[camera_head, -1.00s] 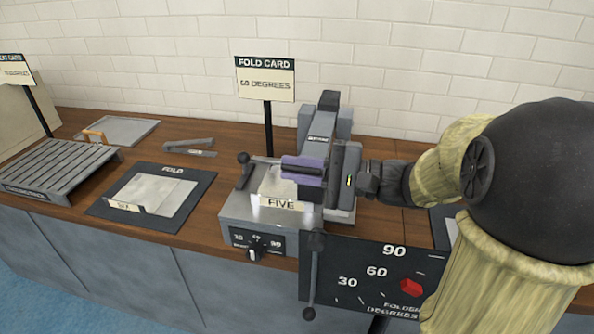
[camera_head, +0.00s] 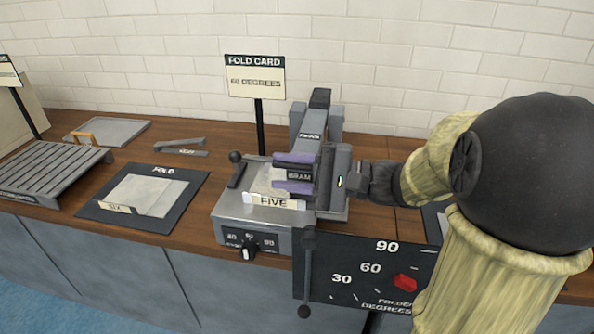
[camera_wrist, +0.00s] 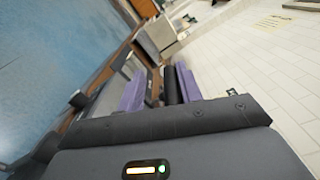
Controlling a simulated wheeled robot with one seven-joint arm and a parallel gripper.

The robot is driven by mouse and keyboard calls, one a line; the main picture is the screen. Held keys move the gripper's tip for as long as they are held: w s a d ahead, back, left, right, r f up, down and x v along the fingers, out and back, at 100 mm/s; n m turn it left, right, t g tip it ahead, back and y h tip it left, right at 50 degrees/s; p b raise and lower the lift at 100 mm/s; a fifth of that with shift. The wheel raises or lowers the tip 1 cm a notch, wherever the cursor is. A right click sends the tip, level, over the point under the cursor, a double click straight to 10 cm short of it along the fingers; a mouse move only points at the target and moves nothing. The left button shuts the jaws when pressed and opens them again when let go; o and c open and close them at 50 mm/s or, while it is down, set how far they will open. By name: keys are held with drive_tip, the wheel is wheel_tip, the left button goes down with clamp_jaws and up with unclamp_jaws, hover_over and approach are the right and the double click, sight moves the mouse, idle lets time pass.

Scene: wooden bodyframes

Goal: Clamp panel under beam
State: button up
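The folding machine (camera_head: 235,210) stands on the bench, with a pale panel (camera_head: 262,184) tagged FIVE on its bed. The panel's back part is hidden behind my gripper and the beam. The beam's dark handle (camera_head: 299,176), labelled BEAM, lies between the two purple fingers of my gripper (camera_head: 296,173). The fingers are apart, one on each side of it. In the wrist view, my gripper (camera_wrist: 160,88) also shows its purple fingers spread, with a dark bar (camera_wrist: 170,86) between them and nearer the right one. Whether the beam touches the panel is hidden.
A black-knobbed lever (camera_head: 236,168) stands at the machine's left. A degree board (camera_head: 350,268) with a red marker hangs in front. A fold card sign (camera_head: 256,78) reads 60 degrees. Left are a FOLD mat (camera_head: 190,204) with a panel and a slatted rack (camera_head: 45,172).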

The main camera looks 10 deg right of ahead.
drive_tip(key=v, duration=1.7)
drive_tip(key=shift+d+p, duration=0.25)
drive_tip(key=shift+p, duration=0.2)
